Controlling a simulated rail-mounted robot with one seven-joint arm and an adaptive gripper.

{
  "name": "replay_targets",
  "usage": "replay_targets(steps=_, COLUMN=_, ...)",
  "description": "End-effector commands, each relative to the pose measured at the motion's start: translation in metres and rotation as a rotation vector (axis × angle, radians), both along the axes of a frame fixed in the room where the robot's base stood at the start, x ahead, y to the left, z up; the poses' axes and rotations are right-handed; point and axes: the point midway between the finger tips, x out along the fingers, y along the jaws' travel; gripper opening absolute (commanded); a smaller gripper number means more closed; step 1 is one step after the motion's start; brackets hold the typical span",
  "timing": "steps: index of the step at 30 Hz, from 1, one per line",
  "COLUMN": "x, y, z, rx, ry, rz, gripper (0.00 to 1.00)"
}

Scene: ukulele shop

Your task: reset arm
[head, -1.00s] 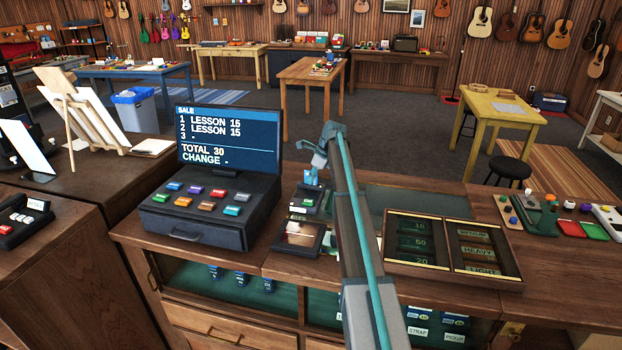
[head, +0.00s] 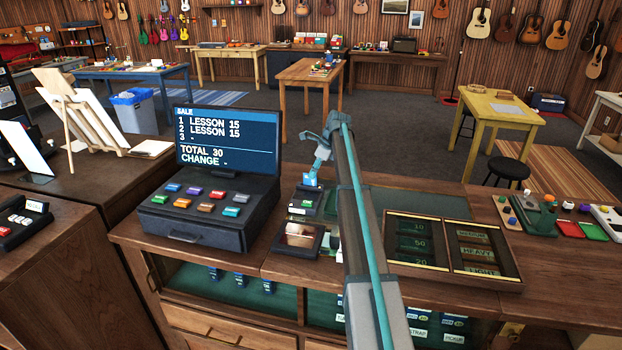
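My arm reaches forward over the wooden counter (head: 575,262). Its grey-teal wrist bends down at the far end, and my gripper (head: 311,181) shows small and pale blue above a small dark device (head: 304,200). Whether it touches the device, and whether its fingers are open or shut, is too small to tell. My forearm hides part of the counter behind it.
A register (head: 207,215) stands left of my arm, its screen listing two lessons and total 30. A dark framed pad (head: 298,237) lies just in front of the device. A divided wooden tray (head: 452,249) lies to the right. Colored blocks (head: 568,229) sit farther right.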

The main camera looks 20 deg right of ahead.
Motion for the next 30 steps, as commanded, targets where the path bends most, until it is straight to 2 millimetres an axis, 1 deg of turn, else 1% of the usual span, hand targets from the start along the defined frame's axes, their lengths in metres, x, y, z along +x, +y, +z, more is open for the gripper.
replay_targets(steps=1, x=-0.002, y=-0.004, z=0.011, rx=-0.001, ry=-0.003, rz=-0.001, gripper=0.35)
replay_targets(steps=6, x=-0.01, y=-0.014, z=0.04, rx=-0.001, ry=-0.002, rz=-0.002, gripper=0.35)
replay_targets(steps=12, x=-0.015, y=-0.021, z=0.062, rx=0.0, ry=-0.002, rz=-0.001, gripper=0.35)
replay_targets(steps=18, x=-0.017, y=-0.022, z=0.069, rx=0.001, ry=-0.001, rz=0.0, gripper=0.35)
replay_targets(steps=30, x=-0.018, y=-0.023, z=0.069, rx=0.001, ry=-0.001, rz=0.0, gripper=0.35)
